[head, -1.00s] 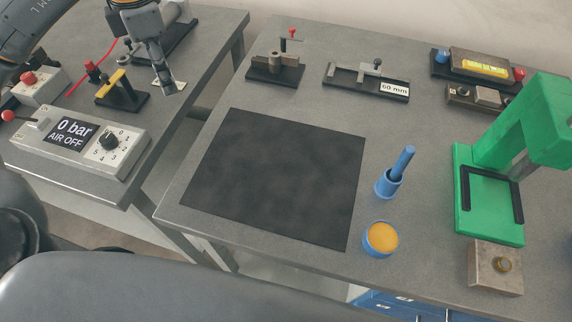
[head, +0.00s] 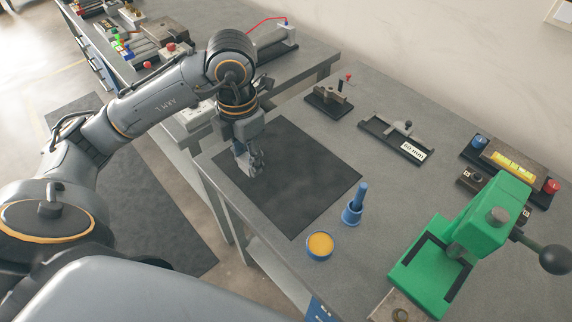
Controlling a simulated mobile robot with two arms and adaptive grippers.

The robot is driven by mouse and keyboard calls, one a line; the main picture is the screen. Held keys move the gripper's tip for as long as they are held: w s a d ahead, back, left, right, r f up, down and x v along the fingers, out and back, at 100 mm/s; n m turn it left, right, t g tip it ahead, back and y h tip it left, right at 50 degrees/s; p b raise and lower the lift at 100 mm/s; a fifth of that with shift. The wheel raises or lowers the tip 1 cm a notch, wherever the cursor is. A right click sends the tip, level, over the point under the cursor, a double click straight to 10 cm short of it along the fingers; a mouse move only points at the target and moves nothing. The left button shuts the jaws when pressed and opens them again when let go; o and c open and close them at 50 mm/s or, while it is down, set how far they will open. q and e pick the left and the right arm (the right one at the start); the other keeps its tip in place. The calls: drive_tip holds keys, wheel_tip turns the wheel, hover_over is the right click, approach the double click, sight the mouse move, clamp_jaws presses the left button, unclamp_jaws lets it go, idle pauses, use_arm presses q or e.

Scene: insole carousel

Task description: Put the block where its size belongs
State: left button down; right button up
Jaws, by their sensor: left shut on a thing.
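My left gripper (head: 250,163) reaches in from the left and points down over the black mat (head: 300,188). Its jaws are shut on a small grey piece, probably the block, mostly hidden by the fingers. I cannot tell whether the piece touches the mat. A dark gauge with a metal slide and a label reading 60 mm (head: 396,140) lies at the back of the table. Low dark holders with small labels stand at the right, one left of the green press (head: 468,180) and one partly behind it. My right gripper is not in view.
The green press (head: 480,228) with a black ball handle stands at the right. A yellow display box (head: 513,160) has blue and red buttons. A small clamp fixture (head: 329,100) stands behind.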

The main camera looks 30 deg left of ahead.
use_arm(q)
drive_tip(key=w+f+p, duration=0.2)
drive_tip(key=w+f, duration=0.1)
drive_tip(key=w, duration=0.4)
drive_tip(key=p, duration=0.1)
hover_over(285, 167)
wheel_tip(285, 167, down, 6)
drive_tip(key=shift+f, duration=0.1)
drive_tip(key=shift+f+p, duration=0.95)
drive_tip(key=shift+f, duration=0.8)
drive_tip(key=c, duration=0.9)
unclamp_jaws()
drive_tip(key=shift+o, duration=0.2)
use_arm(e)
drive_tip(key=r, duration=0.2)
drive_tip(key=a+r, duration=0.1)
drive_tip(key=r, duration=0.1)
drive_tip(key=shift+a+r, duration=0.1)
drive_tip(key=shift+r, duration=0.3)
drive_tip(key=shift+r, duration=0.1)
